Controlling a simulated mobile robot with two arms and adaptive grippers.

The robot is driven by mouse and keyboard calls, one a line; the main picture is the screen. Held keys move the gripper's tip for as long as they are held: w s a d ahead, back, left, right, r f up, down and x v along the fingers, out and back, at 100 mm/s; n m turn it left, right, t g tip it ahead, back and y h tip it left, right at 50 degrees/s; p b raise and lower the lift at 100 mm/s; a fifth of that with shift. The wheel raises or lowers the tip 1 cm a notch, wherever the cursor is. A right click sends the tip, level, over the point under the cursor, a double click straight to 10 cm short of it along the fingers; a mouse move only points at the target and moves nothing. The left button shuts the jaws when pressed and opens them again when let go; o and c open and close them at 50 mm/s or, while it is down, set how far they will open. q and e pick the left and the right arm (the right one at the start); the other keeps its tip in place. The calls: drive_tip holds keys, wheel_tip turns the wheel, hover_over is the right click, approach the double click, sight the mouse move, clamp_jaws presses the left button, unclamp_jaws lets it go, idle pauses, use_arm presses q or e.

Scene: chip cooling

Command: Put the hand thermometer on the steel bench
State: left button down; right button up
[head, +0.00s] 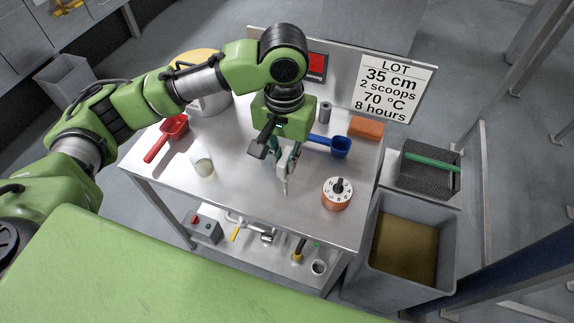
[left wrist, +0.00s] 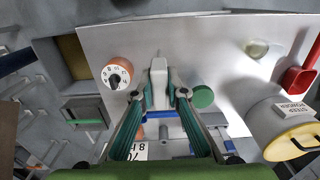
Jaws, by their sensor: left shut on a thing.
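The hand thermometer (head: 284,187) is a slim pale grey-white thing that hangs tip down below my left gripper (head: 284,160). In the left wrist view its pale body (left wrist: 158,72) sits between the two fingertips of my left gripper (left wrist: 160,93), which is shut on it. The steel bench (head: 240,200) is directly underneath; its bare top also fills much of the left wrist view (left wrist: 210,45). The thermometer's tip is at or just above the bench top; I cannot tell whether it touches. The gripper hides its upper part. My right gripper is not in view.
On the bench, an orange dial timer (head: 337,194) and blue scoop (head: 340,147) are right of the gripper. A white cup (head: 202,164) and red scoop (head: 172,128) are left. An orange block (head: 366,128) is at the back right. The front middle of the bench is clear.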

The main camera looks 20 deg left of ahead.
use_arm(q)
drive_tip(key=shift+w+f, duration=0.5)
drive_tip(key=shift+f, duration=0.15)
drive_tip(key=shift+w+f+p, duration=0.2)
drive_tip(key=shift+f, duration=0.85)
drive_tip(key=shift+w+f+p, duration=0.2)
drive_tip(key=shift+f, duration=0.8)
drive_tip(key=c, duration=2)
unclamp_jaws()
drive_tip(key=shift+f, duration=0.15)
wheel_tip(320, 180, up, 12)
drive_tip(key=shift+r+b, duration=0.2)
drive_tip(key=shift+b, duration=0.35)
